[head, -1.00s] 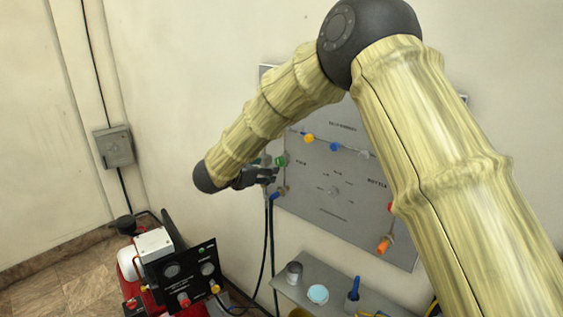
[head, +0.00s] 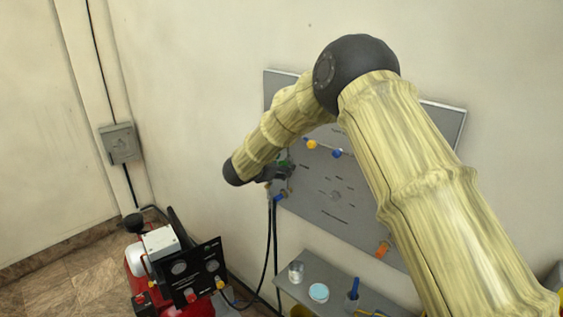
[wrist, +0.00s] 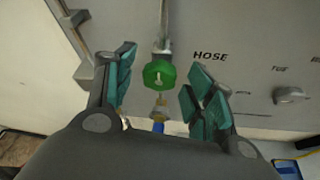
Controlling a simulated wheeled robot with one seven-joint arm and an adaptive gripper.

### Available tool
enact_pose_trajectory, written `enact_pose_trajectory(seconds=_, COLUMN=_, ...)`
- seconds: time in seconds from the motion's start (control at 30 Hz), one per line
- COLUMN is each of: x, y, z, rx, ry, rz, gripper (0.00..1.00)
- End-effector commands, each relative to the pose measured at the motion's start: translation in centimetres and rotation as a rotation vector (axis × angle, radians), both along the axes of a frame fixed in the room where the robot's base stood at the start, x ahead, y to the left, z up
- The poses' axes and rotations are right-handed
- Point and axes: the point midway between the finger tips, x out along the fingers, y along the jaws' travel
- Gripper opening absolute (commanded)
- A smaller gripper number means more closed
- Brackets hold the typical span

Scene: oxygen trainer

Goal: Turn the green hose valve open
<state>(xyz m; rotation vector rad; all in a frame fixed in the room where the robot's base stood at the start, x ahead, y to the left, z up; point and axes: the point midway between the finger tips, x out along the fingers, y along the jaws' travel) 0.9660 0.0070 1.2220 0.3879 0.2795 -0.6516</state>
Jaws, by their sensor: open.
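The green hose valve (wrist: 159,75) is a round green knob with a pale mark. It sits on a metal line on the grey panel (wrist: 250,40), left of the word HOSE. In the wrist view my gripper (wrist: 160,85) is open, with one teal-padded finger on each side of the knob and a gap on both sides. In the head view my gripper (head: 274,173) is at the panel's left edge, and only a bit of green shows beside it. Whether the fingers reach past the knob's front is hard to tell.
A brass fitting with a blue part sits below the green knob. A grey knob (wrist: 289,95) is to the right on the panel. Blue (head: 337,153) and orange (head: 382,249) knobs show elsewhere. A shelf (head: 335,275) with small items is below; a red machine (head: 146,300) stands left.

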Motion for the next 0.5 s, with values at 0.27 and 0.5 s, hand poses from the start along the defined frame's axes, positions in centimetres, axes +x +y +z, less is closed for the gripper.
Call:
enact_pose_trajectory(seconds=0.27, x=0.70, y=-0.48, z=-0.40, rx=-0.001, ry=0.001, rz=0.000, gripper=0.54)
enact_pose_trajectory(seconds=0.5, x=0.70, y=-0.46, z=-0.42, rx=-0.001, ry=0.001, rz=0.000, gripper=0.47)
